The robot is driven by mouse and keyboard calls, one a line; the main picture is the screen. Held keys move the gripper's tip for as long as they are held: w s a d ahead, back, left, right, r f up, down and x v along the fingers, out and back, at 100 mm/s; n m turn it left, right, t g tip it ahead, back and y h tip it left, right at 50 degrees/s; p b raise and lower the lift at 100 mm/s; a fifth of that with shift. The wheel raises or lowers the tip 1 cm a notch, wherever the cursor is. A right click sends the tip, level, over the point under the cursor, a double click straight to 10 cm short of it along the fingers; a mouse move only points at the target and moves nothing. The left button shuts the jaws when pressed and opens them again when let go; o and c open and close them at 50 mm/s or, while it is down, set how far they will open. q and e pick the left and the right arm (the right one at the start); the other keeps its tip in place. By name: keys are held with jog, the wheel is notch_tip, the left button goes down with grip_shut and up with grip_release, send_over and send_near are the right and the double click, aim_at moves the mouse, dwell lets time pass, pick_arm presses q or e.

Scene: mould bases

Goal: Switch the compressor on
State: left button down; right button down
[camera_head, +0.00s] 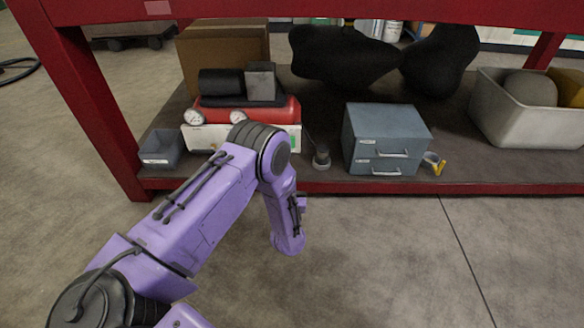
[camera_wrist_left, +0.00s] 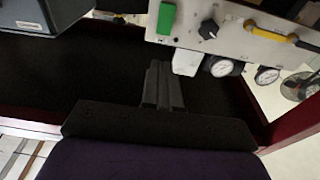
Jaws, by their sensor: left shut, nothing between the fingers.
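The compressor, with its red tank (camera_head: 275,112) and black motor, stands on the lower shelf at the left in the head view. It has two round gauges and a pale front panel (camera_head: 287,138). My arm hides part of the compressor in the head view. My right gripper is not in view.
A blue-grey drawer cabinet (camera_head: 385,128) stands right of the compressor, with a small dark bottle-like object (camera_head: 321,157) between them. A small grey bin (camera_head: 161,150) is at the left. The red shelf edge (camera_head: 480,188) and upper beam (camera_head: 330,10) bound the opening.

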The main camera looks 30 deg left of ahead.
pick_arm(q)
jog(key=shift+w, duration=0.15)
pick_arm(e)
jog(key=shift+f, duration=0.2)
pick_arm(q)
jog(key=shift+a, duration=0.1)
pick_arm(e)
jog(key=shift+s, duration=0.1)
